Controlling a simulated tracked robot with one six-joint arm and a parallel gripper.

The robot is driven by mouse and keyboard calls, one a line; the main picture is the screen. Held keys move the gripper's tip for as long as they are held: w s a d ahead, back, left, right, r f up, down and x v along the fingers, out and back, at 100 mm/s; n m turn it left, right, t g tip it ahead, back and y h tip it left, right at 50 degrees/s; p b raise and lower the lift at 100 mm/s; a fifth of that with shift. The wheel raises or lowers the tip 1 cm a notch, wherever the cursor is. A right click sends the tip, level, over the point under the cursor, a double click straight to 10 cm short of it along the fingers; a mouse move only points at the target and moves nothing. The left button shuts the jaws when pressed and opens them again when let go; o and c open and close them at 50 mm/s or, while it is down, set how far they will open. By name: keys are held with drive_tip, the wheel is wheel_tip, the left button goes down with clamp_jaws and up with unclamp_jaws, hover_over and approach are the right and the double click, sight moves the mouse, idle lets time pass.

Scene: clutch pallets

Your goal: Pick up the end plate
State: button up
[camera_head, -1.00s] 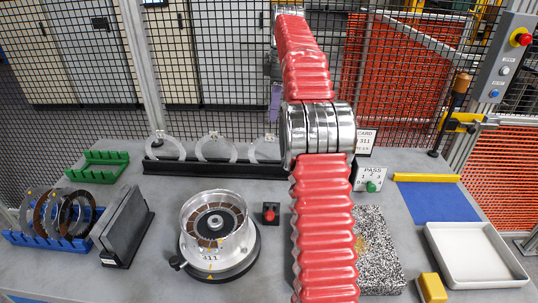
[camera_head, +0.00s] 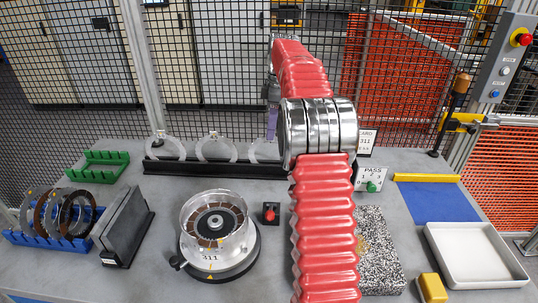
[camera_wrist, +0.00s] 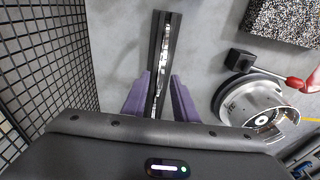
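No label marks the end plate, so I cannot tell which part it is. Pale open rings stand upright on a black rail (camera_head: 225,168) at the back of the bench; the right one (camera_head: 254,150) is partly behind my arm. My gripper (camera_wrist: 160,97) has two purple fingers, apart, one on each side of the rail in the wrist view. Silver ring edges (camera_wrist: 164,55) show along the rail between and beyond them. Nothing is visibly held. In the head view one purple finger (camera_head: 271,125) shows beside the right ring; the rest is hidden by my arm.
A blue rack (camera_head: 50,240) with several grey, brown and black rings stands at left, beside a dark slab in a stand (camera_head: 122,228). A clutch drum (camera_head: 213,225), red button box (camera_head: 270,213), speckled block (camera_head: 380,260) and white tray (camera_head: 478,252) occupy the bench. Mesh fence stands behind.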

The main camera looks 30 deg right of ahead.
drive_tip(key=shift+w+f, duration=0.1)
drive_tip(key=shift+f, duration=0.7)
drive_tip(key=shift+a, duration=0.1)
drive_tip(key=shift+w+a+f, duration=0.1)
drive_tip(key=shift+a+f, duration=0.05)
drive_tip(key=shift+f, duration=1.15)
drive_tip(key=shift+w+a+f, duration=0.1)
drive_tip(key=shift+a+f, duration=0.05)
drive_tip(key=shift+f, duration=1.1)
clamp_jaws()
